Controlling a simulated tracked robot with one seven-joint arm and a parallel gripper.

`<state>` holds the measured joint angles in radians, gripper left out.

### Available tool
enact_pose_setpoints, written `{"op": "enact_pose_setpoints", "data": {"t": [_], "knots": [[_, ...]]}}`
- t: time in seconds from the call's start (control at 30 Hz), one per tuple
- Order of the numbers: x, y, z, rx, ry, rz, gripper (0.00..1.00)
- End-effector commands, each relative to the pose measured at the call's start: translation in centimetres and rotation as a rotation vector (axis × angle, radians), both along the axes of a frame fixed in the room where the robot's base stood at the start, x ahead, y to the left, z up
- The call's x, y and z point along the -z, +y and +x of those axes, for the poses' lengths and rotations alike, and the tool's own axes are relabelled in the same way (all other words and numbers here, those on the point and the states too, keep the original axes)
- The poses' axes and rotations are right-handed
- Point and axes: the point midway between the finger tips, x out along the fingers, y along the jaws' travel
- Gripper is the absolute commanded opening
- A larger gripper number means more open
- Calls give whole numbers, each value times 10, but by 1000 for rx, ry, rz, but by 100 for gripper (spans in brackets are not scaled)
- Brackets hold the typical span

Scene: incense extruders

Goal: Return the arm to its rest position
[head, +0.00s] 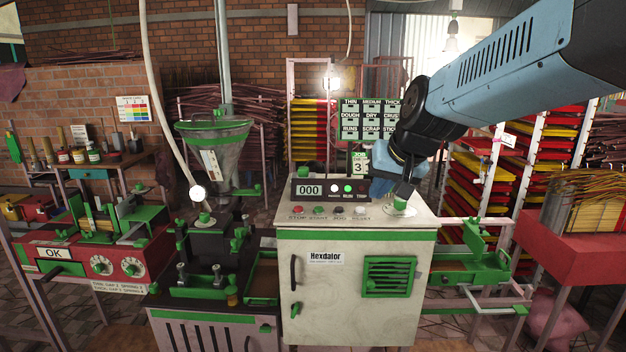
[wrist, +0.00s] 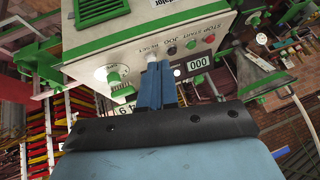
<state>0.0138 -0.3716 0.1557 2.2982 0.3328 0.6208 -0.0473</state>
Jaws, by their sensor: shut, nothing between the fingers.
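My arm reaches in from the upper right of the head view, over the white Hexdalor cabinet (head: 335,285). My gripper (head: 404,194) is shut and empty above the right part of the cabinet top, partly hidden by its own wrist. In the wrist view, its blue fingers (wrist: 155,75) are together, with their tips in front of the panel near the RESET label. A row of buttons (head: 328,210) runs along the cabinet's top front edge.
A dark green-trimmed extruder (head: 210,250) and a clear hopper (head: 220,160) stand left of the cabinet. A green sign board (head: 371,120) stands behind it. Racks of red and yellow trays (head: 480,185) stand at right. A red table (head: 580,235) holds incense bundles.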

Motion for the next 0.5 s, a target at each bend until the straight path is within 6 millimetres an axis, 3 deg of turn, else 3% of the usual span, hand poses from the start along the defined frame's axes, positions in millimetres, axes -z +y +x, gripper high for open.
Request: {"op": "enact_pose_setpoints", "data": {"t": [0.03, 0.3, 0.5], "knots": [[-2, -10, -17, 1, 1, -23, 0], [5, -63, -100, 16, 43, -143, 0], [16, -91, -146, 33, 75, -206, 0]]}}
